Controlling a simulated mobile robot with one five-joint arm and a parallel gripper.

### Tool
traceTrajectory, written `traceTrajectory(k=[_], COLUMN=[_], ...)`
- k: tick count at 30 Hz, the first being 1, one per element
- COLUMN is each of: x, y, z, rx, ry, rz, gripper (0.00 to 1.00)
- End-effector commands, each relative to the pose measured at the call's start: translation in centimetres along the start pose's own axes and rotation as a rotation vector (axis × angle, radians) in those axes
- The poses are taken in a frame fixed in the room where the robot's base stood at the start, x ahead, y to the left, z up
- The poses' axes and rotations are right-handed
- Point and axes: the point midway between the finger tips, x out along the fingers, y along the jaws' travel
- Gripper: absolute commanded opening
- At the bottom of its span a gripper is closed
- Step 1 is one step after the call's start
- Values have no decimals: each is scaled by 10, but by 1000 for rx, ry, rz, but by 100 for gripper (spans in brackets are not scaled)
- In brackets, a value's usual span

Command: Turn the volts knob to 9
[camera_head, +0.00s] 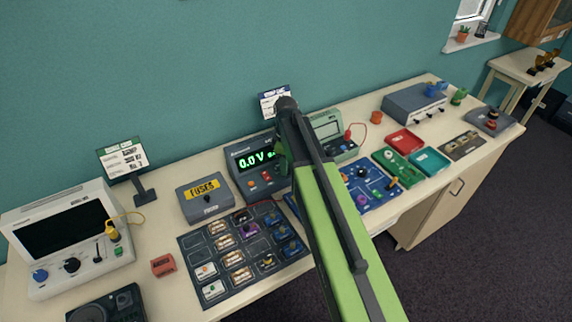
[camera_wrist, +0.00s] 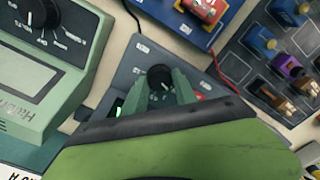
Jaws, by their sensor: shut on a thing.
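The power supply (camera_head: 240,151) is a dark grey box on the bench. Its green display (camera_head: 257,159) shows 0.0 V; the rest of the readout is hidden behind my arm. My gripper (camera_head: 282,158) is at the right side of its front. In the wrist view, my gripper (camera_wrist: 160,88) has its green fingers on either side of a black round knob (camera_wrist: 159,74) on the grey panel (camera_wrist: 127,72) and is shut on it. The labels around the knob are too small to read. The knob is hidden in the head view.
A green meter (camera_head: 327,125) with a red lead stands just right of the power supply. A FUSES box (camera_head: 207,209) stands to its left. A dark parts mat (camera_head: 215,261) and a blue circuit board (camera_head: 372,197) lie in front.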

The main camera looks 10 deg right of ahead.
Motion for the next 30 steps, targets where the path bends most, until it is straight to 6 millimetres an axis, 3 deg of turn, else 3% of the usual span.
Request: traceTrajectory(k=[8, 30], x=[0, 0], y=[2, 1], z=[0, 0], rx=[140, 829], ry=[0, 2], rz=[5, 5], gripper=[0, 0])
